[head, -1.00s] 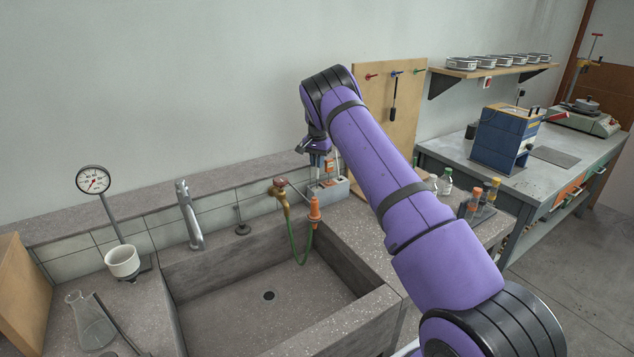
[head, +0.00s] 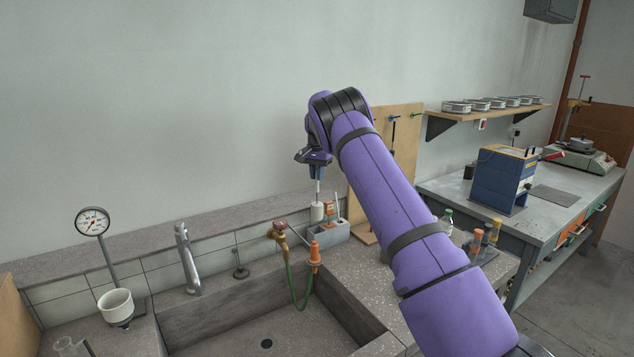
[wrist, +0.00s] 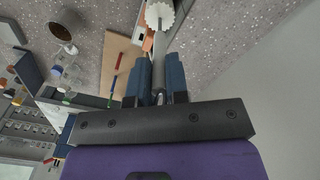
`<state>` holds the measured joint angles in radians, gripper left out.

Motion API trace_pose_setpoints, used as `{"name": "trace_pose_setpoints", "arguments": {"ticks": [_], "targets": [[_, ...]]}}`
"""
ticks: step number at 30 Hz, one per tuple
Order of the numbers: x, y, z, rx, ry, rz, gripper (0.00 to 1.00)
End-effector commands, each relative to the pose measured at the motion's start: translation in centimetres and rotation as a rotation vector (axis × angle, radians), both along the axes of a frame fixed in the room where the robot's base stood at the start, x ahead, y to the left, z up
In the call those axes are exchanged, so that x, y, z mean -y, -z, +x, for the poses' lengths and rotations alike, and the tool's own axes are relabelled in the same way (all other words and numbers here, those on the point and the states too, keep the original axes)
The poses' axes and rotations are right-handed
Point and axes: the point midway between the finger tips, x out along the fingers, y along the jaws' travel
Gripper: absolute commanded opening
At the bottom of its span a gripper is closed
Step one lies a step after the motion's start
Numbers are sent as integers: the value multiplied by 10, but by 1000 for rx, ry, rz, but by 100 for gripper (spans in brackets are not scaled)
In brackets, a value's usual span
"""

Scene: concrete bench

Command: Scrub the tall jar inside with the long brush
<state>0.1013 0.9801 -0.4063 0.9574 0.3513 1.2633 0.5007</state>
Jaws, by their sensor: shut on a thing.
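My gripper (head: 317,162) is above the grey caddy behind the sink's right corner. It is shut on the handle of the long brush (head: 317,211), which hangs nearly upright with its white bristle head down. In the wrist view, the handle runs between the two blue fingers (wrist: 159,82) to the white brush head (wrist: 159,14). The head view shows the bristles just above or at the caddy; I cannot tell whether they are clear of it. I cannot pick out the tall jar in either view.
The grey caddy (head: 329,236) holds an orange-labelled item and another thin tool. A brass tap (head: 279,234) with a green hose, a steel faucet (head: 187,259) and a gauge stand (head: 93,222) line the sink (head: 240,335). Glassware (head: 70,347) shows at the lower left edge.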

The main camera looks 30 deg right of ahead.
Motion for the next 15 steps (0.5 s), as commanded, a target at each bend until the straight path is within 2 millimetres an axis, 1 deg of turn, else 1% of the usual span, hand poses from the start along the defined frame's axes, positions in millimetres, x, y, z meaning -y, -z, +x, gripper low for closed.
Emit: {"name": "trace_pose_setpoints", "arguments": {"ticks": [15], "targets": [[0, -36, 1, 3, -1, 0, 0]]}}
